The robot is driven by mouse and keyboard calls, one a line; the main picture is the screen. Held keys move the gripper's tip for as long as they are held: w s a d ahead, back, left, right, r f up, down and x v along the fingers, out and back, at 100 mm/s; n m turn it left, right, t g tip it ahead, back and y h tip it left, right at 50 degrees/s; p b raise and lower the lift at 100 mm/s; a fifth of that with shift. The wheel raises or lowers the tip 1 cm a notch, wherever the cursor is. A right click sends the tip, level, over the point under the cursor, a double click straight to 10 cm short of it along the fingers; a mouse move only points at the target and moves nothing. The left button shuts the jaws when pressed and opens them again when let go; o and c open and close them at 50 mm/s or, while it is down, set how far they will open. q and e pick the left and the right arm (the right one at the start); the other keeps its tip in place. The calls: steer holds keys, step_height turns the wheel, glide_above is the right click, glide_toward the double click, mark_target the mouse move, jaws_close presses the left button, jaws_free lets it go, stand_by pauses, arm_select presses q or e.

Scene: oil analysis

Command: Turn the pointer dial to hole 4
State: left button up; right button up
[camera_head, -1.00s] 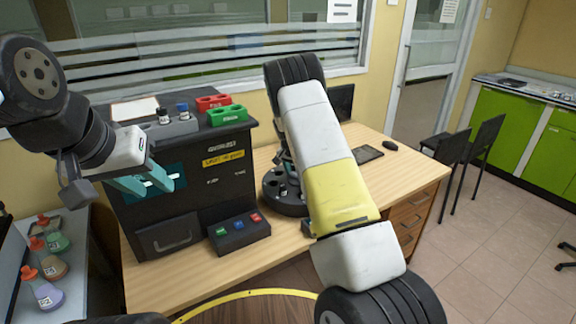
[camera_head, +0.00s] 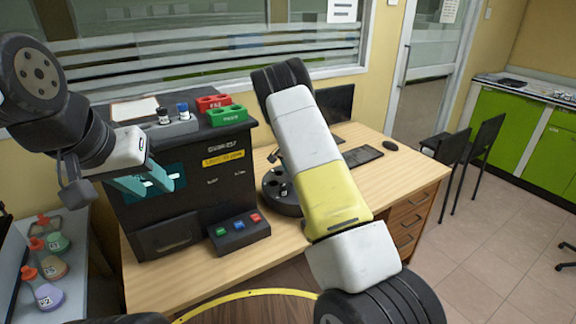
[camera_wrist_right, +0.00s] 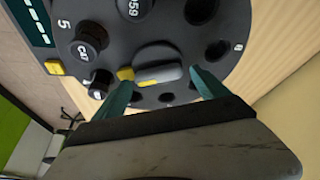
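A round black dial (camera_head: 283,204) stands on the desk, partly hidden behind my right arm in the head view. In the right wrist view the dial (camera_wrist_right: 215,75) fills the top, with holes around it, some holding dark-capped vials. Its central grey pointer knob (camera_wrist_right: 158,66) has a yellow mark at its left end. A printed "5" shows by the rim at left. My right gripper (camera_wrist_right: 165,88) has its teal fingers apart, one toward each end of the knob; contact is unclear. My left gripper (camera_head: 150,184) is open and empty in front of the black machine.
The black machine (camera_head: 190,222) with a button box (camera_head: 238,233) stands left of the dial. Red (camera_head: 213,102) and green (camera_head: 228,116) racks sit on it. Flasks (camera_head: 45,290) stand at far left. A keyboard (camera_head: 362,155) and monitor are at the back.

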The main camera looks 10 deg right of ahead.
steer(key=shift+r, duration=0.1)
steer(key=v, duration=0.7)
steer(key=shift+r, duration=0.25)
steer(key=shift+s+a, duration=0.15)
steer(key=s+a+r+n+t+y, duration=0.15)
steer(key=s+r+n+y, duration=0.35)
steer(key=s+r, duration=1.65)
steer(key=s+a+r+n+t, duration=0.1)
steer(key=s+a+n, duration=0.1)
steer(key=s, duration=0.8)
steer(key=s+a+r+n, duration=0.1)
steer(key=s+a+n, duration=0.1)
steer(key=s, duration=0.8)
steer(key=shift+s+n+t, duration=0.35)
steer(key=shift+s+n, duration=0.05)
steer(key=shift+n, duration=0.2)
steer(key=shift+r, duration=0.15)
